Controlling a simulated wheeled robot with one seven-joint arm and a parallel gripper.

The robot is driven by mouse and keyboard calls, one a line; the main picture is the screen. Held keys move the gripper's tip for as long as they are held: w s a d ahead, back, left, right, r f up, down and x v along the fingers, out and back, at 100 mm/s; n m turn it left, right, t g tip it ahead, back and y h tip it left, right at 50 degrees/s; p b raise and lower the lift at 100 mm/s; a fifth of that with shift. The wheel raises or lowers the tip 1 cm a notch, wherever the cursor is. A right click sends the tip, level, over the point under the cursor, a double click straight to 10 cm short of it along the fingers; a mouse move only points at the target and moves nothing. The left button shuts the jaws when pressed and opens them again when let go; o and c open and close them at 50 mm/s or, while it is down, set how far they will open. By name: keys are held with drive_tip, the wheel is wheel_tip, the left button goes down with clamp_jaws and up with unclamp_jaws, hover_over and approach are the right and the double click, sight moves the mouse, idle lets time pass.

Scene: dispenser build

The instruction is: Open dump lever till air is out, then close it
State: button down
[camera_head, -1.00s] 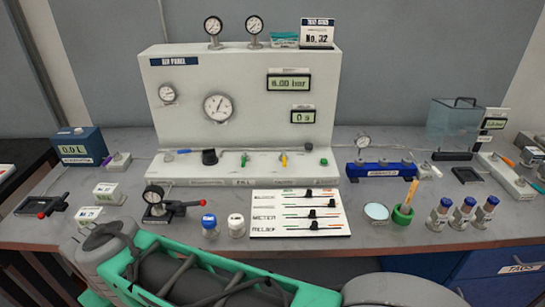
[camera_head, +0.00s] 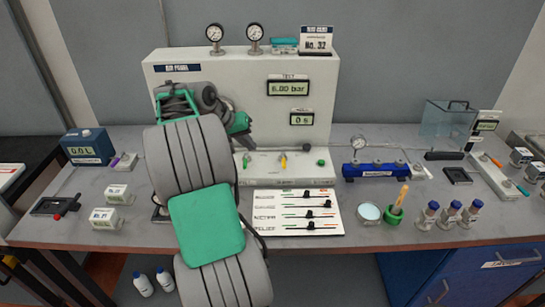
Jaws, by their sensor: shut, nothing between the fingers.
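The pale air panel (camera_head: 310,140) stands at the back of the bench. Its upper display (camera_head: 289,88) reads about 6 bar and its lower display (camera_head: 299,117) reads 0 s. My gripper (camera_head: 243,141) is the dark end of my arm, just above the green-handled lever, shut and empty. I cannot tell whether it touches that lever.
A blue manifold (camera_head: 376,170) stands right of the panel. A slider board (camera_head: 297,212), a green cup (camera_head: 394,215) and several blue-capped bottles (camera_head: 450,213) stand along the front. A black lever (camera_head: 57,205) with a red knob is at far left.

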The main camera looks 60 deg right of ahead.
drive_tip(key=p, duration=0.2)
approach(284, 160)
drive_tip(key=w+f, duration=0.1)
drive_tip(key=f, duration=0.1)
drive_tip(key=w+f, duration=0.2)
drive_tip(key=shift+w+a+f, duration=0.1)
drive_tip(key=shift+a+f, duration=0.05)
drive_tip(key=shift+f, duration=0.1)
drive_tip(key=s+d, duration=0.1)
drive_tip(key=s+f+p, duration=0.1)
drive_tip(key=s, duration=0.1)
drive_tip(key=shift+d+f, duration=0.1)
drive_tip(key=shift+d, duration=0.3)
drive_tip(key=shift+s+d+f, duration=0.15)
drive_tip(key=shift+s+f, duration=0.05)
drive_tip(key=shift+s, duration=0.1)
drive_tip(key=shift+s, duration=0.1)
